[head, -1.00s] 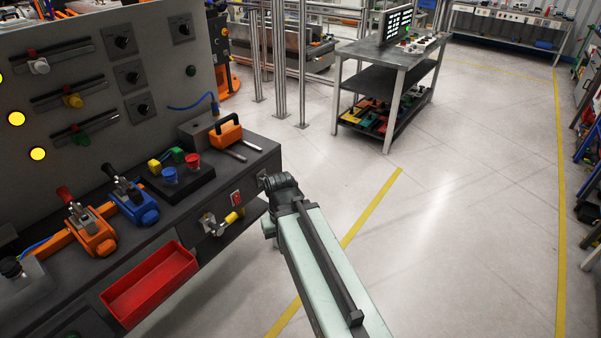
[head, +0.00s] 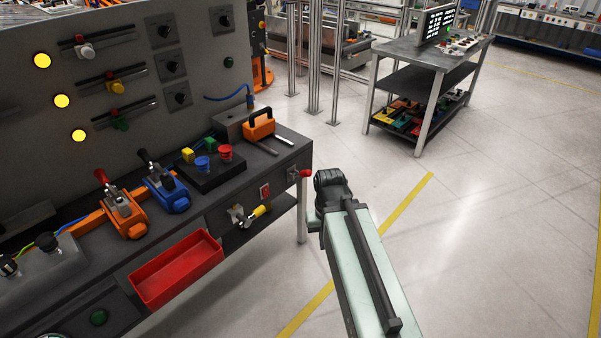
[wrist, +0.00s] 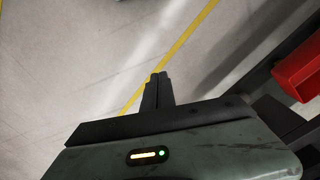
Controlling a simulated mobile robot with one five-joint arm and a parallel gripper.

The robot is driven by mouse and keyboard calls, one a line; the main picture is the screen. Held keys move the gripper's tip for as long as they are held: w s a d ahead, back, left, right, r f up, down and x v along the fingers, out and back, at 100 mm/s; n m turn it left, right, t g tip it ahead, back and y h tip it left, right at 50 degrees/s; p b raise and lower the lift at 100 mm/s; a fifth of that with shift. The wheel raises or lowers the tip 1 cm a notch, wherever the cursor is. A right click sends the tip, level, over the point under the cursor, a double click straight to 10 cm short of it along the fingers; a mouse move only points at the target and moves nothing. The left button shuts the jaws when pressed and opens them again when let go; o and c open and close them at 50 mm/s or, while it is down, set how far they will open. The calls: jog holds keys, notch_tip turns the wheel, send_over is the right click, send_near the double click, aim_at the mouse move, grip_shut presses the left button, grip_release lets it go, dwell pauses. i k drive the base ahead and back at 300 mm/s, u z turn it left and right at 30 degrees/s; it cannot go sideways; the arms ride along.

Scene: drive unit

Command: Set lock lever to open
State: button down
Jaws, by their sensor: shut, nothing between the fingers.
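Which part is the lock lever is not certain. A yellow-handled lever (head: 258,212) on a metal latch sits on the bench's front face, its handle slanting up to the right. A red-knobbed metal fitting (head: 304,173) is at the bench's right front corner. Two toggle clamps stand on the bench top: an orange one with a red handle (head: 125,214) and a blue one with a black handle (head: 167,190). My gripper (wrist: 159,75) is shut and empty in the wrist view, over bare floor and apart from these levers. In the head view its fingers are hidden beyond my arm.
A red bin (head: 178,268) juts from the bench front and also shows in the wrist view (wrist: 301,66). An orange-handled tool (head: 259,125) and coloured buttons sit on the bench. A grey cart (head: 440,58) stands behind. Floor to the right is clear.

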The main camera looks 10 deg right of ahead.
aim_at(308, 173)
jog(key=k, duration=1.25)
jog(key=u, duration=0.45)
jog(key=i, duration=1.4)
jog(key=u, duration=0.5)
jog(key=i, duration=0.7)
jog(key=z, duration=0.1)
